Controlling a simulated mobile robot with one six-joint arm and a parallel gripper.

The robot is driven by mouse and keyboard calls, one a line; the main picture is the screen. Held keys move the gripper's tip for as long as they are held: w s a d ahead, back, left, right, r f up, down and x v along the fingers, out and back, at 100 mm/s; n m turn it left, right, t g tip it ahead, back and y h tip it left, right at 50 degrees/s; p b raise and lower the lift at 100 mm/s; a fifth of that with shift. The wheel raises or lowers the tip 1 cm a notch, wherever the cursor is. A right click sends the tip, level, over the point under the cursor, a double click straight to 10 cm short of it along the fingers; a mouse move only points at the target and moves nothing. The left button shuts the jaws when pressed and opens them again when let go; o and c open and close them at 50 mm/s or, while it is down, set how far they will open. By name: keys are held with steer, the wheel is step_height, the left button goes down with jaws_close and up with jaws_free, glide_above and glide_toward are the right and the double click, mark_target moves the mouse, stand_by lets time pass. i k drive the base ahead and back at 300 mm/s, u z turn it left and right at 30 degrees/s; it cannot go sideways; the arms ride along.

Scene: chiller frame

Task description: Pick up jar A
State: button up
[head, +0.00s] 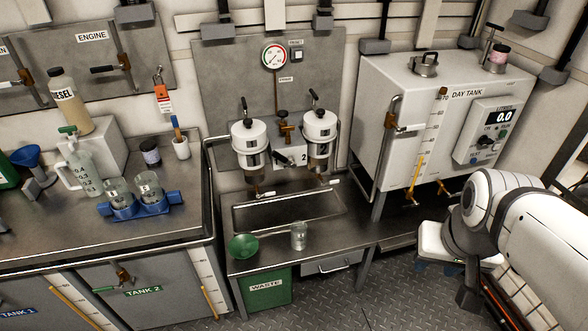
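Three clear glass jars show in the head view, and I can read no letter on any of them, so I cannot tell which is jar A. Two jars stand upright side by side in a blue holder (122,213) on the left bench: the left jar (118,190) and the right jar (148,184). A third jar (299,236) stands alone on the front edge of the middle bench, under the filter units. Parts of my arm fill the lower right, far from all three jars. My gripper's fingers cannot be made out.
A jug (83,168), a diesel bottle (70,103) and a white cup (181,148) stand near the blue holder. Two filter bowls (250,144) hang above the middle bench. The day tank (420,120) stands right.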

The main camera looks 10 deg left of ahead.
mark_target(299, 229)
steer(key=u, duration=0.6)
steer(key=i, duration=1.05)
steer(key=u, duration=0.4)
